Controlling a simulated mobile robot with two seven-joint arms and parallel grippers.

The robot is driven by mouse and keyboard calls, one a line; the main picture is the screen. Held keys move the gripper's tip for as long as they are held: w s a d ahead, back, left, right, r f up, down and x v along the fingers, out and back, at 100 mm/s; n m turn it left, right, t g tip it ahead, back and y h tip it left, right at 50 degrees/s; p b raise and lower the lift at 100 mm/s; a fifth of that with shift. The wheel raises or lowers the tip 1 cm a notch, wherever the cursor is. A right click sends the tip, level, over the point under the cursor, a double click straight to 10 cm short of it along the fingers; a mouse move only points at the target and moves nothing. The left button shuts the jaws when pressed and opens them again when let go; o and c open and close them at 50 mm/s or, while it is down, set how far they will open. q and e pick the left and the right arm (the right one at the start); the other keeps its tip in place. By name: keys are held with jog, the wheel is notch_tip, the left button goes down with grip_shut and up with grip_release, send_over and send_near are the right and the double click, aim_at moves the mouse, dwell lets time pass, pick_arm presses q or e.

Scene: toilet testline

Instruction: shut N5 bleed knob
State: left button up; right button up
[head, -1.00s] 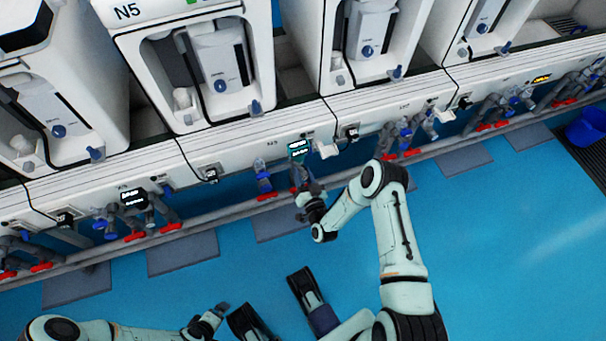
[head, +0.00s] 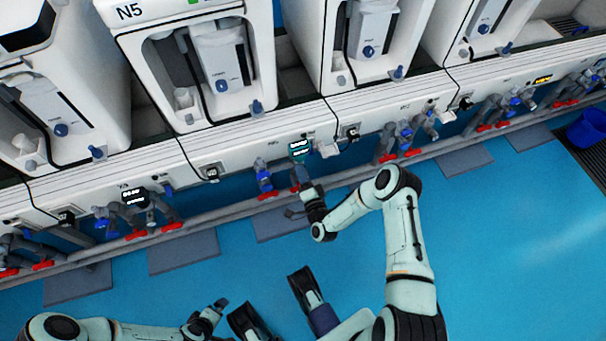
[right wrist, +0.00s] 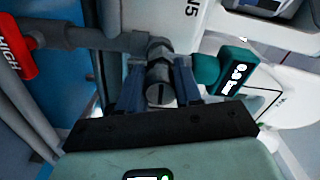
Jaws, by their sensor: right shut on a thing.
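The N5 bleed knob is the grey, round, slotted knob (right wrist: 160,93) on a grey pipe fitting in the right wrist view. My right gripper (right wrist: 158,88) has one dark finger on each side of it and is shut on it. In the head view my right gripper (head: 302,184) is at the pipework below the N5 unit (head: 127,12), and the knob is too small to tell there. My left gripper (head: 212,313) is low over the floor, far from the knob; its fingers are too small to read.
A teal gauge with a lit display (right wrist: 225,70) is close right of the right fingers. A red HIGH handle (right wrist: 18,52) is on the pipe at the left. A blue valve (head: 264,180) is left of my right gripper. The blue floor (head: 510,230) is clear.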

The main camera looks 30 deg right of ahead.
jog(key=shift+s+a+f+m, duration=0.1)
jog(key=shift+a+f+m, duration=0.1)
jog(key=shift+a+m, duration=0.2)
jog(key=o, duration=1)
jog(key=shift+d+r, duration=0.1)
jog(key=shift+d, duration=0.05)
